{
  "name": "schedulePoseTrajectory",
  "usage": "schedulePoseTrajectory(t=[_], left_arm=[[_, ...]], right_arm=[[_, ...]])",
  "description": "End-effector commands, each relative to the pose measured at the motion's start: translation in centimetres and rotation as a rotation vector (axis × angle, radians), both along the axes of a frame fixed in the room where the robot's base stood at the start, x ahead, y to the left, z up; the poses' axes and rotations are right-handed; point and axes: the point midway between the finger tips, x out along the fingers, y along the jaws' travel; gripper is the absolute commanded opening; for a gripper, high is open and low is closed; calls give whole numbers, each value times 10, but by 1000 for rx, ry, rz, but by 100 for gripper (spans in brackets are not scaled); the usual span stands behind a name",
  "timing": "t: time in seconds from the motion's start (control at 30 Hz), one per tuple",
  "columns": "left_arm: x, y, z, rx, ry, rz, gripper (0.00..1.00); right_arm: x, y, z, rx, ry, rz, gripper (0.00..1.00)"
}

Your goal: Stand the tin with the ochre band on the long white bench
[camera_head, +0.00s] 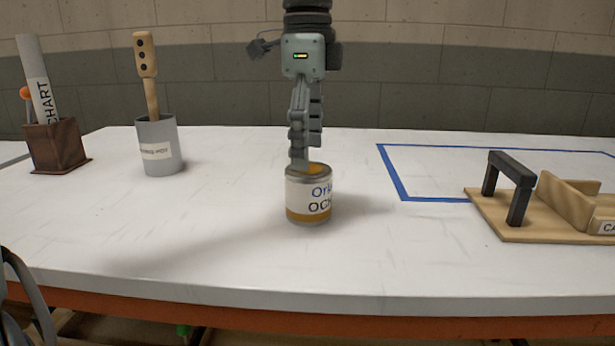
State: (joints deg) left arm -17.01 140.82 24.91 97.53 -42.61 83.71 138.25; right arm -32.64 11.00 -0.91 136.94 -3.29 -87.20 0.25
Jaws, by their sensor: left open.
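The tin with the ochre band (309,200) stands upright on the long white bench (230,235), near the middle of the view. My right gripper is not in view.
A grey pot (168,163) with a wooden-handled tool and a brown box (55,150) holding a rolled chart stand at the left. A blue outline (393,175) marks the bench at the right, behind a wooden tray with a black handle (512,165). The bench around the tin is clear.

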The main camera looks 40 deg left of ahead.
Motion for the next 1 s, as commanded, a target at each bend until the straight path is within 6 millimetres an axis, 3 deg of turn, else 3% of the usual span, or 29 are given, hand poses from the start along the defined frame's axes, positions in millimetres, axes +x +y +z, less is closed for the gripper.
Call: schedulePoseTrajectory(t=[0.1, 0.3, 1.0], left_arm=[[0, 0, 22, 2, -1, 2, 81], [0, 0, 38, 1, 1, 1, 81], [0, 0, 39, -1, 2, 0, 81]], right_arm=[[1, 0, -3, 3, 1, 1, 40], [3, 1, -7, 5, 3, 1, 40], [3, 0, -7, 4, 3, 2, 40]])
